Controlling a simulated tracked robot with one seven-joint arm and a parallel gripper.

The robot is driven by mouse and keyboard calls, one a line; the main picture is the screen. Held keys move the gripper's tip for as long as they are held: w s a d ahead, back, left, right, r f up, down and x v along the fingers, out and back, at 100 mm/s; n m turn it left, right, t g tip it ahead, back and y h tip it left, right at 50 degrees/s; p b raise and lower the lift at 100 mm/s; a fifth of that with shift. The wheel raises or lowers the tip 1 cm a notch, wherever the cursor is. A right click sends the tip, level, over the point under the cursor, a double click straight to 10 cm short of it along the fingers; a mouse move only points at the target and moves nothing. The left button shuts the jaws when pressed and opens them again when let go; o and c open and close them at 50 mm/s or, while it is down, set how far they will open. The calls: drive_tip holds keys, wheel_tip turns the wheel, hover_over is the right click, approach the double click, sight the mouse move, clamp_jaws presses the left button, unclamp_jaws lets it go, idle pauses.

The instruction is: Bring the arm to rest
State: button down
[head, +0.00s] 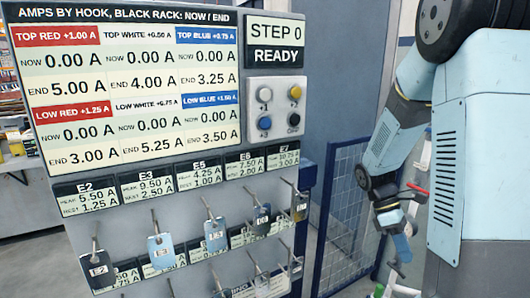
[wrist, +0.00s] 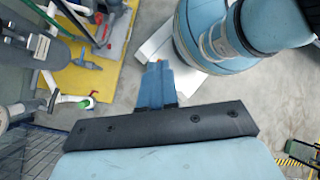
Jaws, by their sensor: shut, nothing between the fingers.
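My arm is light blue and folded at the right of the head view, hanging down beside my body. My gripper (head: 399,266) points down at its lower end, small in that view. In the wrist view my gripper (wrist: 158,68) shows its two blue fingers together, with nothing between them. The gripper touches nothing that I can see.
A board with amp readings (head: 140,85) stands at the left, with a sign "STEP 0 READY" (head: 275,42) and a button box (head: 278,107). Tags (head: 161,250) hang on hooks below. A blue mesh fence (head: 342,200) stands between board and arm. A yellow mat (wrist: 90,85) lies at left.

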drive_tip(key=s+a+r+m+t+y, duration=0.1)
drive_tip(key=s+a+r+m+t, duration=0.2)
drive_tip(key=r, duration=0.3)
drive_tip(key=s+a+r+m+t+y, duration=0.1)
drive_tip(key=s+a+r+m+t, duration=0.2)
drive_tip(key=r, duration=0.4)
drive_tip(key=s+a+r+m+t+y, duration=0.1)
drive_tip(key=s+a+r+m+t, duration=0.3)
drive_tip(key=a+r+m+t, duration=0.1)
drive_tip(key=shift+a+r+m+t+y, duration=0.3)
drive_tip(key=shift+r+t, duration=0.5)
drive_tip(key=shift+r, duration=0.3)
